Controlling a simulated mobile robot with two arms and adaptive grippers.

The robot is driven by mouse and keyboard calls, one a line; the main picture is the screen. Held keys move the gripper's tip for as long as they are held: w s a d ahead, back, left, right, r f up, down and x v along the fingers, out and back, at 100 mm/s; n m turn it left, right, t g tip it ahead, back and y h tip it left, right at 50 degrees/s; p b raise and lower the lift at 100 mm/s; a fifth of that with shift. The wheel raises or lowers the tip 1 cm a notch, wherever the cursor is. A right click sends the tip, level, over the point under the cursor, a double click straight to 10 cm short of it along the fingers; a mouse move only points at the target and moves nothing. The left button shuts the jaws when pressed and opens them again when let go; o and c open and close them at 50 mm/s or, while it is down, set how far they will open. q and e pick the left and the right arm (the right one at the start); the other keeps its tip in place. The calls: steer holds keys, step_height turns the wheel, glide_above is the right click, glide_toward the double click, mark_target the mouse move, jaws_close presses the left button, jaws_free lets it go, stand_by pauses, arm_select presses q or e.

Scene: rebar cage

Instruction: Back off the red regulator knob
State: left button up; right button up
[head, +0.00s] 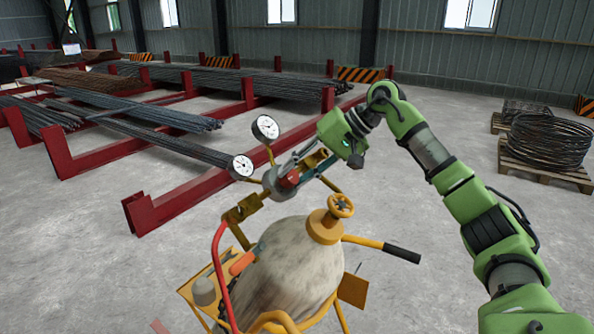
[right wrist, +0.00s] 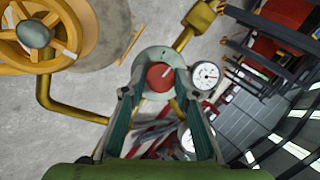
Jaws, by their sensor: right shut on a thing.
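The red regulator knob (head: 290,179) sits on the front of the grey regulator body (head: 269,181), above the gas cylinder. My right gripper (head: 284,174) reaches in from the right and is shut on the knob. In the right wrist view the red knob (right wrist: 160,77), with a pale mark on its face, lies between the two fingertips of my right gripper (right wrist: 159,80). Two round white gauges, the upper one (head: 265,128) and the lower one (head: 240,167), stand on the regulator. My left gripper is not in view.
The worn gas cylinder (head: 290,272) has a yellow valve handwheel (head: 341,205) close below my right arm. It rests in a yellow cart with a black-gripped handle (head: 402,253). Red racks of rebar (head: 170,195) stand behind left. Wire coils (head: 550,140) lie on a pallet at right.

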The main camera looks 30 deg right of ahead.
steer(key=n, duration=0.2)
steer(key=n+h+p, duration=0.1)
steer(key=n, duration=0.2)
steer(key=shift+a+r+g+h, duration=0.15)
steer(key=shift+g+h, duration=0.15)
steer(key=shift+n, duration=0.4)
steer(key=o, duration=1.1)
steer(key=shift+s+d+r, duration=0.15)
steer(key=shift+d+r, duration=0.1)
steer(key=shift+r, duration=0.2)
steer(key=v, duration=1)
steer(key=shift+s+d+r, duration=0.1)
steer(key=shift+s+r, duration=0.1)
steer(key=shift+r, duration=0.15)
steer(key=shift+f, duration=0.1)
